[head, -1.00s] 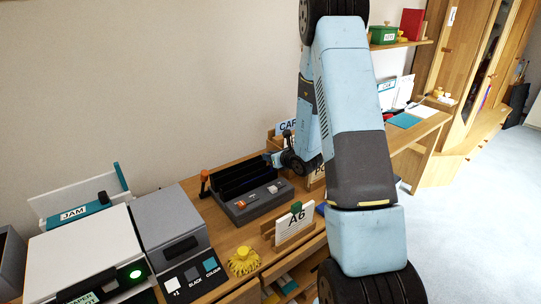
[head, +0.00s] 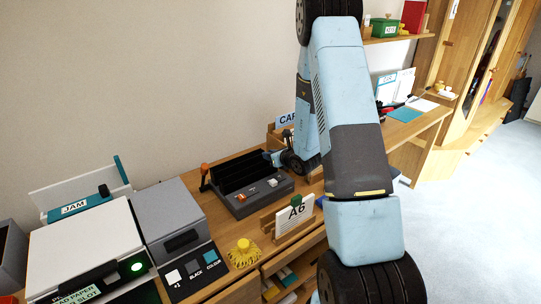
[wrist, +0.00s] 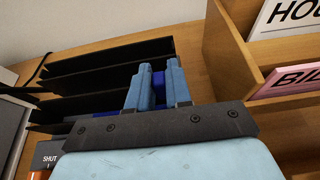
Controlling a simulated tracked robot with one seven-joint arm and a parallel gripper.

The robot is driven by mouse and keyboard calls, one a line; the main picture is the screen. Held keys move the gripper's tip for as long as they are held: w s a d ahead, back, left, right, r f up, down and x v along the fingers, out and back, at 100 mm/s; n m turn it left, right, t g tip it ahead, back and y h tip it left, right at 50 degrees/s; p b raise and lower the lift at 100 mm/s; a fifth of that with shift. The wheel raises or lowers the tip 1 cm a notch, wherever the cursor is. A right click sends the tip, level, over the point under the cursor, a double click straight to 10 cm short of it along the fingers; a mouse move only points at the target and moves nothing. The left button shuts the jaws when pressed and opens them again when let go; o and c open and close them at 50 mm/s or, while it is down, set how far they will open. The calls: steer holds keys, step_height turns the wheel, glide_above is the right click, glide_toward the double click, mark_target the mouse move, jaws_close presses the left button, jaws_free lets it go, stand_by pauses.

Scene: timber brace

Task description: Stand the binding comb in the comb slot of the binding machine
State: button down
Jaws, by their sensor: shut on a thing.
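The binding machine (head: 262,203) is a dark grey unit with black upright walls, an orange-tipped lever at its left and small orange and white parts on its front. Its black walls also show in the wrist view (wrist: 112,54). My gripper (head: 272,157) is over the machine's back right part. In the wrist view, my gripper (wrist: 154,84) has its pale blue fingers shut on a dark blue piece, the binding comb (wrist: 158,88). Only a narrow part of the comb shows between the fingers. The fingers are beside the right ends of the black walls. I cannot tell whether the comb touches the slot.
A wooden sorter (wrist: 262,85) with labelled cards stands close at the right of my gripper. An A6 card rack (head: 293,220) and a yellow knobbed object (head: 244,253) are in front of the machine. A grey printer-like unit (head: 175,230) stands at its left.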

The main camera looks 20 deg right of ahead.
steer(key=shift+c, duration=2.4)
jaws_free()
steer(key=shift+r, duration=4)
